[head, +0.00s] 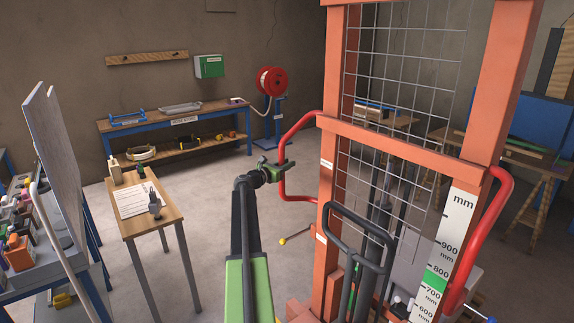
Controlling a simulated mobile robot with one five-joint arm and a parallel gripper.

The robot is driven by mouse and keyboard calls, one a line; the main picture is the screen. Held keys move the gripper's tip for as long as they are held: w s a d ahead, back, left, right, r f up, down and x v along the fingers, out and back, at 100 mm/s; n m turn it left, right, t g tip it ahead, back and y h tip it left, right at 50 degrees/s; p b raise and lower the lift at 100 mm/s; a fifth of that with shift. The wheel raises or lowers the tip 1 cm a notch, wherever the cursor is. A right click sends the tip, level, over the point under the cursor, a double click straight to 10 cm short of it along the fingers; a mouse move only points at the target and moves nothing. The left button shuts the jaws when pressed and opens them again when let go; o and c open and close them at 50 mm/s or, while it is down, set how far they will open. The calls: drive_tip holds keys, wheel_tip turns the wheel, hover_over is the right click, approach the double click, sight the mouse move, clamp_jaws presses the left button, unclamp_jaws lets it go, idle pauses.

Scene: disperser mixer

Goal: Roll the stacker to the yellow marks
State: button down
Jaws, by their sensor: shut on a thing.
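The stacker (399,139) is an orange upright frame with wire mesh, standing close on the right. It has a red tube handle on each side, the left handle (284,141) and the right handle (494,235). A white mm scale with a green band (437,278) runs down its right post. My gripper (282,166) is shut on the left red handle at the end of my outstretched arm. The stacker's base is mostly hidden below the picture. I cannot make out yellow floor marks in this view.
A small wooden table (165,215) with a paper stands left of my arm. A blue-legged workbench (190,115) and a red hose reel (272,81) are at the back wall. A thin yellow-ended object (283,241) lies on the floor. Floor (205,185) between table and stacker is clear.

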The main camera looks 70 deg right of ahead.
drive_tip(key=shift+s+a, duration=0.1)
drive_tip(key=shift+s, duration=0.05)
idle(0.8)
drive_tip(key=shift+w+a+f, duration=0.15)
drive_tip(key=shift+w+a, duration=0.55)
drive_tip(key=shift+a, duration=0.15)
drive_tip(key=c, duration=1.3)
unclamp_jaws()
drive_tip(key=shift+a+r, duration=0.1)
drive_tip(key=shift+r, duration=0.1)
drive_tip(key=shift+o, duration=0.7)
